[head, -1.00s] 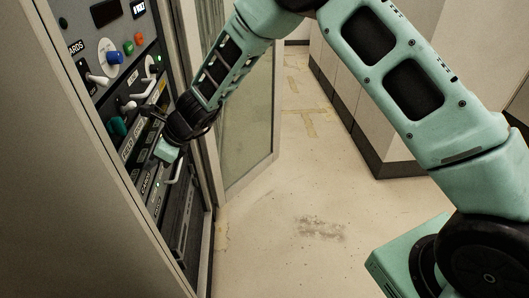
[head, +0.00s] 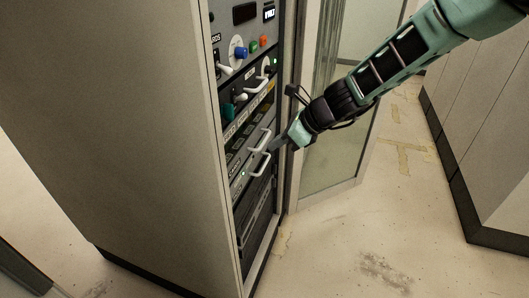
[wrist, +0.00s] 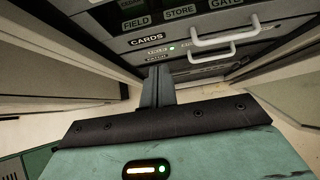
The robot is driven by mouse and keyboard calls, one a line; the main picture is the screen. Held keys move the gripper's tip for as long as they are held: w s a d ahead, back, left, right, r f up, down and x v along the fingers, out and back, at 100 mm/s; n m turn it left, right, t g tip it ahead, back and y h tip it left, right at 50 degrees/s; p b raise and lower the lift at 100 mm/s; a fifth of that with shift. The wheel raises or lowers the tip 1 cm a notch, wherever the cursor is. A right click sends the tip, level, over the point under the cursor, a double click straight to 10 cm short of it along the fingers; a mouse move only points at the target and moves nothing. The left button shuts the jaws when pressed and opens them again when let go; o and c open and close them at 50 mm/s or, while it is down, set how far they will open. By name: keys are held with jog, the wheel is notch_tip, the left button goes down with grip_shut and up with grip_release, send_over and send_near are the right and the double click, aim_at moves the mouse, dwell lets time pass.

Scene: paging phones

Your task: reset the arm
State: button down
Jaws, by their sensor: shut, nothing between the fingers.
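My gripper (head: 274,146) is in front of the rack cabinet's panel, close to the white drawer handles, with its fingers together and nothing held. In the wrist view the shut fingers (wrist: 158,84) point at the lower panel, below a strip labelled CARDS. A white handle (head: 260,142) is just left of the fingertips in the head view, and a second white handle (head: 258,166) is below it. I cannot tell whether the fingertips touch a handle.
The cabinet's grey side (head: 150,120) stands at the left. An open glass door (head: 335,130) is just behind my gripper. Knobs and a blue button (head: 241,53) sit higher on the panel. Pale lockers (head: 480,120) stand at the right, with clear floor (head: 345,235) between.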

jog(key=s+d+r+n+g+h, duration=0.1)
jog(key=s+r+n+g+h, duration=0.15)
jog(key=s+n, duration=0.7)
jog(key=s+d+r+n+g+h, duration=0.15)
jog(key=s+r+n, duration=0.35)
jog(key=s, duration=0.7)
jog(key=s+d+n+t+h, duration=0.1)
jog(key=s+d+n+h, duration=0.3)
jog(key=s+d+n, duration=0.7)
jog(key=s+n, duration=0.1)
jog(key=n, duration=0.3)
jog(key=shift+s+f, duration=0.4)
